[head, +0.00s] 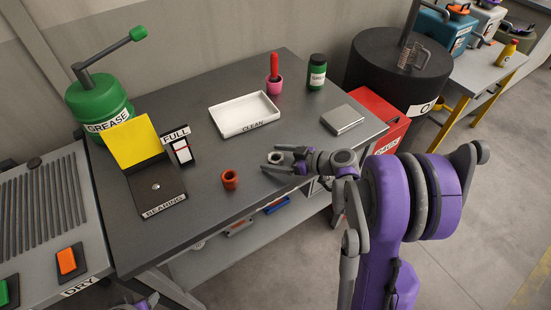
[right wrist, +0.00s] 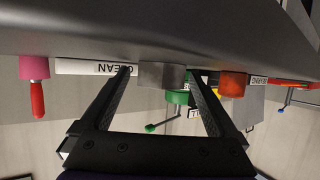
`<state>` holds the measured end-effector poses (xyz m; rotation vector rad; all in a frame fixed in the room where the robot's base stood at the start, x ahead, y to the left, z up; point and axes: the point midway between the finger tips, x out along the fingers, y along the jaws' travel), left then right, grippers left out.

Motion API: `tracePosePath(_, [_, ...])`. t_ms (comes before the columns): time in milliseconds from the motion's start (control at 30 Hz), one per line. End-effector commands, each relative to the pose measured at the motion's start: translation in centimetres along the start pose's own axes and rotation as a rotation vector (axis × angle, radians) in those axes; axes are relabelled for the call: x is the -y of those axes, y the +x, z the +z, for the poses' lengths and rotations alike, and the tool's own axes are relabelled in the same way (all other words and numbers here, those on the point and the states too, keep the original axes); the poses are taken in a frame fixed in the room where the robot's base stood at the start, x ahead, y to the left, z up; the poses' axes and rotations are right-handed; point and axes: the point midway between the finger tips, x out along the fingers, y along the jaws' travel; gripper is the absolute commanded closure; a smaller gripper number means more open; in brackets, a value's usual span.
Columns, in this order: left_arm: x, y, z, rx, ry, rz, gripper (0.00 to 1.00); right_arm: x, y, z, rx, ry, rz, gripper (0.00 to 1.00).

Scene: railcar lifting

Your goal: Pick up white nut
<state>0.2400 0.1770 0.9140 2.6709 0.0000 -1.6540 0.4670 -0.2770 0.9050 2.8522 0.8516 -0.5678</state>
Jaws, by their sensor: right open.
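The white nut (head: 274,158), a small pale ring, sits on the dark table near its front edge in the head view. My right gripper (head: 271,159) is open and low over the table, with its fingers on either side of the nut. In the right wrist view, which is upside down, the nut (right wrist: 160,75) shows as a grey block between the two open fingers (right wrist: 163,73). I cannot tell whether a finger touches it.
An orange-red nut (head: 230,179) stands left of the white nut. A grey box (head: 342,120) is at right, and the BEARING stand (head: 160,193) at left.

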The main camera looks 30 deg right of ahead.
Motion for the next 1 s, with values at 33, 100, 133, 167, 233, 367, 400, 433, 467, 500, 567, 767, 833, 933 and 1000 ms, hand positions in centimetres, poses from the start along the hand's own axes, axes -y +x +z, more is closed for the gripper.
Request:
tracePosePath(33, [0.00, 0.01, 0.01, 0.000, 0.000, 0.000, 0.50, 0.00, 0.02, 0.02, 0.000, 0.000, 0.000, 0.05])
tracePosePath(100, [0.00, 0.01, 0.02, 0.000, 0.000, 0.000, 0.50, 0.00, 0.00, 0.02, 0.000, 0.000, 0.000, 0.05])
tracePosePath(133, [0.00, 0.01, 0.02, 0.000, 0.000, 0.000, 0.50, 0.00, -0.01, 0.02, 0.000, 0.000, 0.000, 0.05])
tracePosePath(167, [0.00, 0.01, 0.02, 0.000, 0.000, 0.000, 0.50, 0.00, -0.01, 0.02, 0.000, 0.000, 0.000, 0.05])
tracePosePath(233, [0.00, 0.01, 0.02, 0.000, 0.000, 0.000, 0.50, 0.00, -0.02, 0.02, 0.000, 0.000, 0.000, 0.18])
tracePosePath(367, [0.00, 0.01, 0.02, 0.000, 0.000, 0.000, 0.50, -0.01, -0.03, 0.02, 0.000, 0.000, 0.000, 0.41])
tracePosePath(400, [0.00, 0.01, 0.02, 0.000, 0.000, 0.000, 0.50, 0.00, -0.03, 0.02, 0.000, 0.000, 0.000, 0.48])
tracePosePath(433, [0.00, 0.01, 0.02, 0.000, 0.000, 0.000, 0.50, -0.01, -0.03, 0.02, 0.000, 0.000, 0.000, 0.54])
tracePosePath(467, [0.00, 0.01, 0.02, 0.000, 0.000, 0.000, 0.50, 0.00, -0.03, 0.02, 0.000, 0.000, 0.000, 0.59])
tracePosePath(500, [0.00, 0.01, 0.02, 0.000, 0.000, 0.000, 0.50, -0.01, -0.03, 0.01, 0.000, 0.000, 0.000, 0.66])
tracePosePath(567, [0.00, 0.01, 0.02, 0.000, 0.000, 0.000, 0.50, -0.01, -0.03, 0.01, 0.000, 0.000, 0.000, 0.77])
tracePosePath(767, [0.00, 0.01, 0.02, 0.000, 0.000, 0.000, 0.50, -0.01, -0.04, 0.01, 0.000, 0.000, 0.000, 1.00])
tracePosePath(833, [0.00, 0.01, 0.02, 0.000, 0.000, 0.000, 0.50, -0.01, -0.04, -0.02, -0.001, 0.000, 0.000, 1.00])
tracePosePath(933, [0.00, 0.01, 0.02, 0.000, 0.000, 0.000, 0.50, -0.01, -0.05, -0.02, -0.001, 0.000, 0.000, 1.00])
tracePosePath(1000, [0.00, -0.03, -0.02, 0.000, 0.000, 0.000, 0.50, 0.00, -0.12, -0.20, -0.001, 0.000, 0.001, 1.00])
